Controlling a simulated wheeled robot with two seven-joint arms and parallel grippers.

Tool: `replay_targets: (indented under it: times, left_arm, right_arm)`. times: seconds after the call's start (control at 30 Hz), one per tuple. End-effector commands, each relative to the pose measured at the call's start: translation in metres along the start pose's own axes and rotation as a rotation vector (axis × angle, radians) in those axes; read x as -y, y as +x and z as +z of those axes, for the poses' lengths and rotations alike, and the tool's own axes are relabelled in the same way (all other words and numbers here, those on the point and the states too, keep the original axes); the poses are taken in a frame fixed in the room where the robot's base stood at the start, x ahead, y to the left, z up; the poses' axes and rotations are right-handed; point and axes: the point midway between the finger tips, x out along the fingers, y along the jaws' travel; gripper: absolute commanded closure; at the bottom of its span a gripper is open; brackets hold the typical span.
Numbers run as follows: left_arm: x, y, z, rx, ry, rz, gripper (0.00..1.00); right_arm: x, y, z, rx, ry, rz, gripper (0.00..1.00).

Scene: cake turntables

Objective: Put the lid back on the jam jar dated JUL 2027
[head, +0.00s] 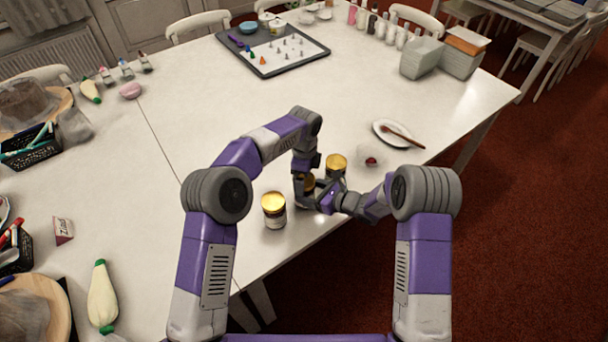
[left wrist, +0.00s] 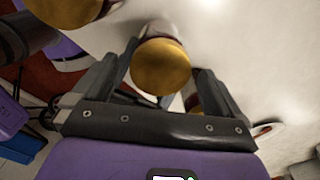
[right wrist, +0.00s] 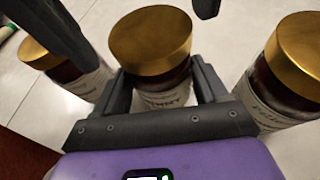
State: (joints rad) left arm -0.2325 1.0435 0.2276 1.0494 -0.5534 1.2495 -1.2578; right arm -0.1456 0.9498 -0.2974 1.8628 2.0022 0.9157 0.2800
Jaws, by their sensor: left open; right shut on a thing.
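Three jars with gold tops stand near the table's front edge: a left jar (head: 273,212), a middle jar (right wrist: 165,92) and a right jar (head: 336,164). A gold lid (right wrist: 150,38) is on top of the middle jar; whether it is seated fully I cannot tell. My right gripper (right wrist: 160,88) is shut on the middle jar's body, below the lid. My left gripper (left wrist: 165,70) is open, its fingers either side of the middle jar's lid, with a gap visible. The label print is too small or blurred to read a date.
A white plate (head: 383,129) with a brown utensil and a clear dish with something red (head: 371,161) lie to the right. The table's middle is clear.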

Motion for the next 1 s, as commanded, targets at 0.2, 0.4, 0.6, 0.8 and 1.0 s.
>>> replay_targets:
  times: [0.2, 0.4, 0.6, 0.8, 1.0]
  left_arm:
    - [0.001, -0.027, 0.000, 0.000, -0.001, -0.005, 0.00]
    - [0.001, -0.072, 0.000, -0.001, 0.000, -0.006, 0.00]
    - [0.001, -0.105, 0.000, 0.000, 0.000, -0.004, 0.00]
    - [0.000, -0.119, 0.000, 0.000, 0.001, -0.002, 0.00]
    - [0.000, -0.120, 0.000, 0.000, 0.001, -0.001, 0.00]
  right_arm:
    - [0.000, 0.000, 0.000, -0.001, -0.001, -0.001, 1.00]
    - [0.000, 0.000, 0.000, -0.001, -0.001, -0.001, 1.00]
    - [0.000, 0.000, 0.000, -0.001, -0.001, 0.000, 1.00]
    - [0.000, 0.000, 0.000, 0.000, -0.001, 0.000, 1.00]
    - [0.000, 0.000, 0.000, 0.000, -0.001, 0.000, 1.00]
